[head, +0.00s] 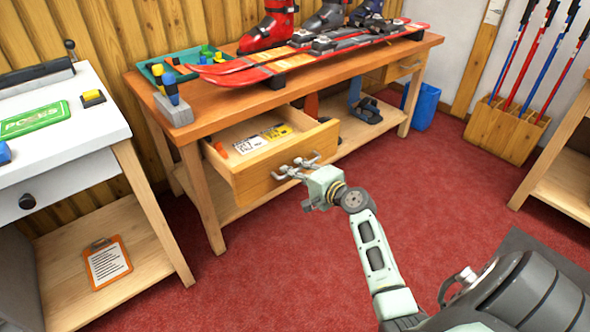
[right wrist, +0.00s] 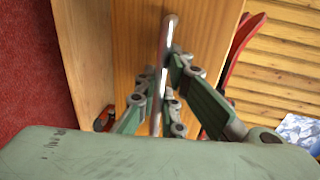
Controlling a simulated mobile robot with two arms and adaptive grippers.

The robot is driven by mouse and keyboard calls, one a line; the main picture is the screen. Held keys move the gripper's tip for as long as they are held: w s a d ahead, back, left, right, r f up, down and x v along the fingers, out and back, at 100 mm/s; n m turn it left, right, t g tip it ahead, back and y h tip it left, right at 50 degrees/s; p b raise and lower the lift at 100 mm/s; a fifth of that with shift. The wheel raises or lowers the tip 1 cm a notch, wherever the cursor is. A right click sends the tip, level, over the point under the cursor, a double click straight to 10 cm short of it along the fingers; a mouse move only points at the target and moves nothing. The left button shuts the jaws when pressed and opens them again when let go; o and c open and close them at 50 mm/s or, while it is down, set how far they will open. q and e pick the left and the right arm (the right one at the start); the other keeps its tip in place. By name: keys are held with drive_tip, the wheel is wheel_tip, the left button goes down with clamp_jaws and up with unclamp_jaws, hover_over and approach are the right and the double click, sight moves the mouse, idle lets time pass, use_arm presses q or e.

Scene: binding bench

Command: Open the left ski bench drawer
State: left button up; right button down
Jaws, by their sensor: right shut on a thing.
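The left ski bench drawer (head: 262,180) is pulled out from the wooden ski bench (head: 216,92), and its inside shows. In it lie papers or cards (head: 262,138) and a small orange item (head: 221,149). My right gripper (head: 296,168) is at the drawer's front, shut on its handle. In the right wrist view the metal bar handle (right wrist: 168,50) runs between the two fingers of the gripper (right wrist: 160,95), against the wooden drawer front (right wrist: 135,50). The fingers hide part of the handle. My left gripper is not in view.
Red skis (head: 285,66) and ski boots (head: 268,27) rest on the bench top, beside a green tray (head: 178,58). A white-topped table (head: 65,110) stands at the left. A pole rack (head: 505,130) stands at the right. Red carpet (head: 260,270) is clear in front.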

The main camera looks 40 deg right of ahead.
drive_tip(key=c, duration=2.1)
unclamp_jaws()
drive_tip(key=shift+s, duration=0.1)
drive_tip(key=v, duration=1.1)
drive_tip(key=shift+s+r, duration=0.1)
drive_tip(key=shift+s, duration=0.3)
drive_tip(key=shift+a, duration=0.15)
